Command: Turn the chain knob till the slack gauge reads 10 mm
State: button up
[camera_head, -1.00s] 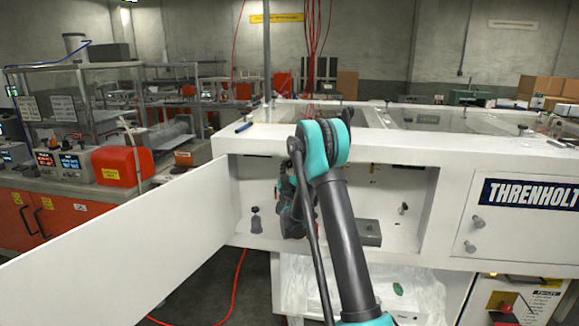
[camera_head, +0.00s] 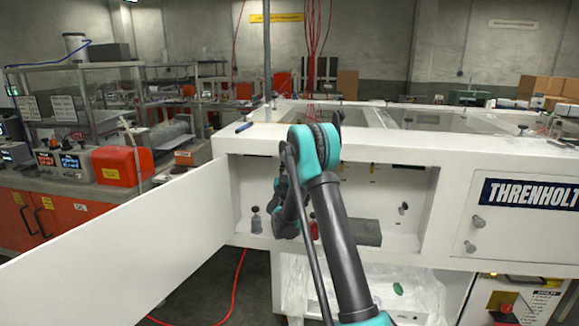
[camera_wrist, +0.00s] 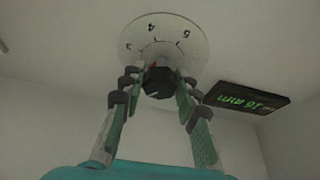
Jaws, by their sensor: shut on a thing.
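The black chain knob (camera_wrist: 158,82) is in the wrist view, in front of a pale round dial plate (camera_wrist: 188,52) with numbers such as 3, 4 and 5. A small red mark shows beside the knob. My gripper (camera_wrist: 157,98) has its fingers on both sides of the knob and is shut on it. The slack gauge (camera_wrist: 247,98) is a dark display to the right of the knob, with green digits upside down that look like 16 mm. In the head view my arm hides the knob and gauge.
The open white compartment (camera_head: 425,210) holds a small dark bottle-like item (camera_head: 255,222), a grey box (camera_head: 367,232) and a red item (camera_head: 313,229) beside my arm. A long white door panel (camera_head: 130,245) stands open at the left. A small knob (camera_head: 403,208) is at the right.

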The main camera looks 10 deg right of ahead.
jog(key=m+g+h, duration=0.1)
jog(key=m, duration=0.2)
jog(key=m+h, duration=0.1)
jog(key=m, duration=0.2)
jog(key=m+g+h, duration=0.1)
jog(key=m+h, duration=0.1)
jog(key=m, duration=0.1)
jog(key=shift+a+m+g, duration=0.1)
jog(key=shift+m+g, duration=0.2)
jog(key=m+g+h, duration=0.1)
jog(key=m, duration=0.3)
jog(key=m+g, duration=0.2)
jog(key=m, duration=0.2)
jog(key=shift+h, duration=0.4)
jog(key=shift+m, duration=0.4)
jog(key=o, duration=1.2)
jog(key=v, duration=1.2)
jog(key=shift+r, duration=0.15)
